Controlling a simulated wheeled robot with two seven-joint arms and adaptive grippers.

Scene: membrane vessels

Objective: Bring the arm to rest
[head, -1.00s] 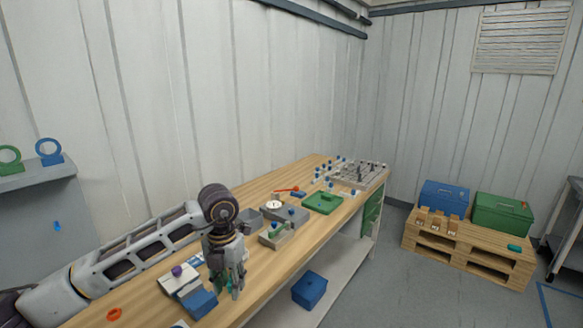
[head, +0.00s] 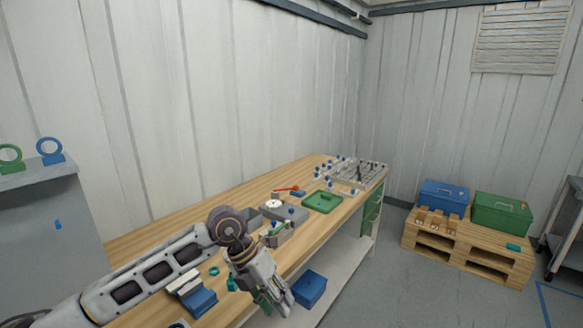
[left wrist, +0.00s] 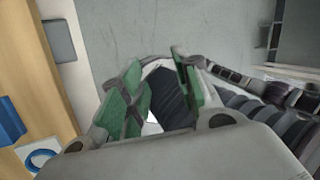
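My left arm (head: 150,280) reaches in from the lower left over the workbench. Its left gripper (head: 276,302) hangs tilted down to the right at the bench's front edge. Nothing is held. My right gripper is in neither current view.
A blue bin (head: 309,289) sits on the lower shelf. A pallet (head: 470,245) stands right; floor between is clear.

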